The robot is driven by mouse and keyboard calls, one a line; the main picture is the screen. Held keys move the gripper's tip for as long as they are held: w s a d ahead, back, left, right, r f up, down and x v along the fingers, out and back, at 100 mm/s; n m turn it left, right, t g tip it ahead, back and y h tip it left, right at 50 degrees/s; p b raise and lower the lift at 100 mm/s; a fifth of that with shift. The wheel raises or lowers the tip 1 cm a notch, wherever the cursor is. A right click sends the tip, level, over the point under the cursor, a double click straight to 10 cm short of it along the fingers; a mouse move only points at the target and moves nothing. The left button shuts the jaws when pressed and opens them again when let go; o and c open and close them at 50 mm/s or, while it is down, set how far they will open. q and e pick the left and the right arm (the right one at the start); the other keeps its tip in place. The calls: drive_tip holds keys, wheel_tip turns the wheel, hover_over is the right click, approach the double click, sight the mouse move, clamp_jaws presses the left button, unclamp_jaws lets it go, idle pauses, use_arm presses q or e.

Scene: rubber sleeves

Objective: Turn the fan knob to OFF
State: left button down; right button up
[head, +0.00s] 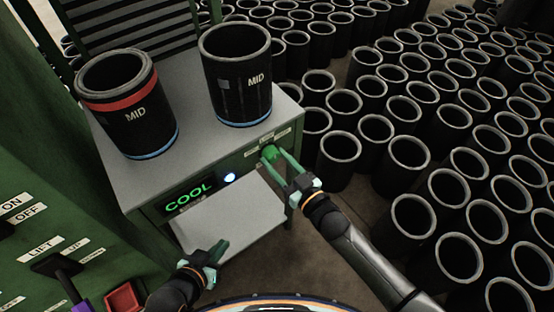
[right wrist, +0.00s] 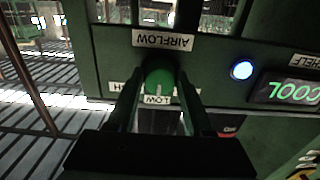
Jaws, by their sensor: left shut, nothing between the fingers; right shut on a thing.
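The fan knob (head: 269,152) is round and green, on the front of the grey-topped cabinet at its right end. In the right wrist view the knob (right wrist: 159,76) sits near an AIRFLOW label (right wrist: 163,40) and a LOW label (right wrist: 157,99), both upside down. A faint pale mark on the knob points toward LOW. My right gripper (head: 277,160) is shut on the knob, one finger on each side; its fingers also show in the right wrist view (right wrist: 158,92). My left gripper (head: 219,251) is shut and empty, low in front of the cabinet's shelf.
The cabinet top (head: 190,97) bears two black MID sleeves, one with a red band (head: 130,108) and one without (head: 238,80). A COOL display (head: 188,197) and a lit round button (head: 229,177) are left of the knob. Many sleeves crowd the floor at right.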

clamp_jaws()
